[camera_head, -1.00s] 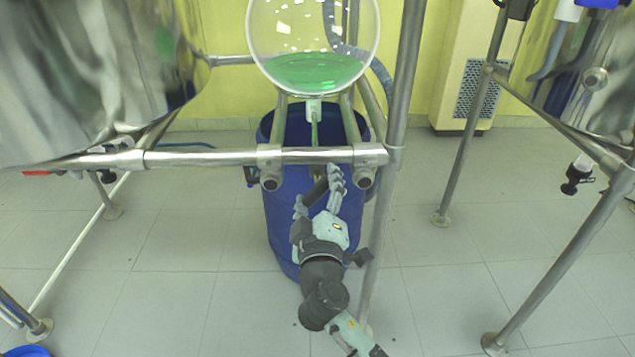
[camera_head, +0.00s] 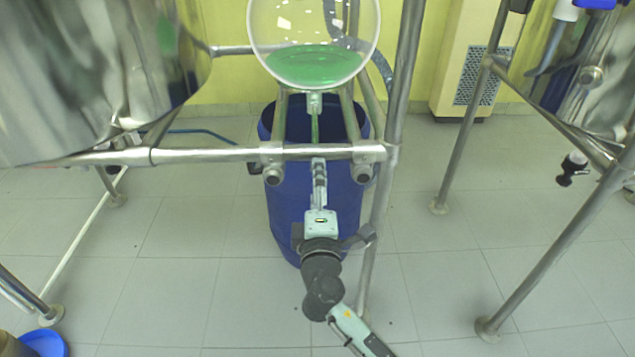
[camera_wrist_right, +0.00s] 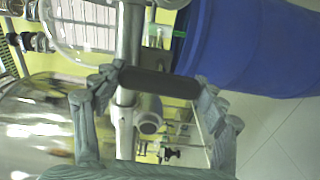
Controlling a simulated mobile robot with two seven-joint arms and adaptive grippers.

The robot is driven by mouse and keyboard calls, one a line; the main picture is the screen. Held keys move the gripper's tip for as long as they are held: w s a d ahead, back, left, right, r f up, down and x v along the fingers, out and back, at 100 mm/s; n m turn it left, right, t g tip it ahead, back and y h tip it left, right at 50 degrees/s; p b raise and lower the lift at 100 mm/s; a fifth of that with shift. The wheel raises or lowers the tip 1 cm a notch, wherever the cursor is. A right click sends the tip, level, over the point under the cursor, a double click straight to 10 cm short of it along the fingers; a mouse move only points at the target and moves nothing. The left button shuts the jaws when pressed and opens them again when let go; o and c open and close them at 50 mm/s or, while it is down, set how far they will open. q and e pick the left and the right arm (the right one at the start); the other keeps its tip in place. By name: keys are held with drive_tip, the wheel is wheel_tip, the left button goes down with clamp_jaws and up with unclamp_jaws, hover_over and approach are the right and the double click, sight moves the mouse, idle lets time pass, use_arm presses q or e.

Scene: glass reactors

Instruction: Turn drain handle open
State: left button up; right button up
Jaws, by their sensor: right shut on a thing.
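A round glass vessel (camera_head: 313,30) holds green liquid (camera_head: 313,66) above a blue drum (camera_head: 312,218). A narrow drain outlet (camera_head: 315,103) with a green line beneath it runs down toward the drum. My right gripper (camera_head: 319,163) is edge-on in front of the drum, just below the frame's crossbar. In the right wrist view, its fingertips (camera_wrist_right: 161,82) are shut on the two ends of a dark drain handle (camera_wrist_right: 160,84). The handle is hidden behind the fingers in the head view. My left gripper is not in view.
A metal crossbar (camera_head: 215,154) passes just above my right gripper, and an upright post (camera_head: 395,105) stands close to its right. A large steel vessel (camera_head: 90,80) fills the upper left. Another metal frame (camera_head: 545,250) stands right. Open tiled floor lies between.

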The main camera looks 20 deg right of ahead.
idle(0.4)
drive_tip(key=o, duration=1.2)
drive_tip(key=shift+c, duration=0.2)
drive_tip(key=shift+s, duration=0.1)
drive_tip(key=v, duration=1.2)
